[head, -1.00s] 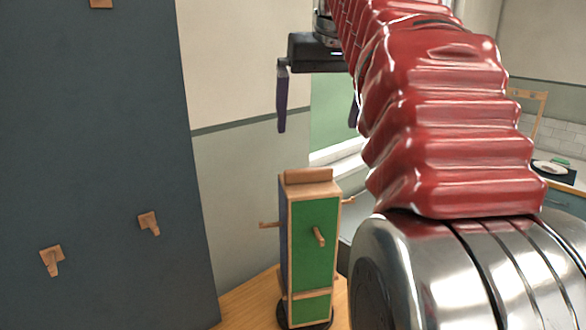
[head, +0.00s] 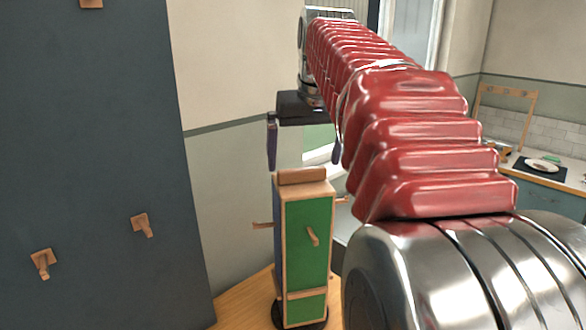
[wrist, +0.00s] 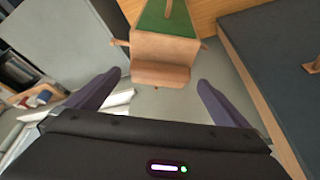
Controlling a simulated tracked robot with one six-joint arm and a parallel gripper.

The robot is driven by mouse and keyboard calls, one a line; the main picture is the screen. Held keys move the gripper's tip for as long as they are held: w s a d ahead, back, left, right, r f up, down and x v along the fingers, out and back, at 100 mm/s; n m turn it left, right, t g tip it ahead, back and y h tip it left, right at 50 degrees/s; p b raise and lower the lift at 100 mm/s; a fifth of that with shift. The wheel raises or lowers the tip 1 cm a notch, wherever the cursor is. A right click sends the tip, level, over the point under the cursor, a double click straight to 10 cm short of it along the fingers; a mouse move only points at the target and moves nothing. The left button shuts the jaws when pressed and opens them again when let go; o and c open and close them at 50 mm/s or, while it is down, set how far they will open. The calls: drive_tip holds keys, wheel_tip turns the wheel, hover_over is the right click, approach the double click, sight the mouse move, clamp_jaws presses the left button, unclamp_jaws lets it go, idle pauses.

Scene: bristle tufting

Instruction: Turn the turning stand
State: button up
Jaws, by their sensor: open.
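The turning stand (head: 305,245) is a tall wooden post with a green face, a darker bluish side, pegs and a wooden block on top. It stands upright on a round dark base on a wooden surface. In the wrist view the stand's top block (wrist: 160,73) lies between and just beyond my fingertips. My gripper (head: 304,160) is open and empty, pointing down over the top of the stand. Its two dark fingers also show spread apart in the wrist view (wrist: 160,82). Whether a finger touches the block cannot be told.
A large dark blue panel with wooden pegs (head: 142,226) fills the left. A wooden tabletop (head: 240,302) lies under the stand. At the right back is a counter with a plate (head: 541,165). A bare wall is behind the stand.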

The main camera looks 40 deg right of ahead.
sight(303, 169)
drive_tip(key=shift+x, duration=1.8)
drive_tip(key=shift+c, duration=0.4)
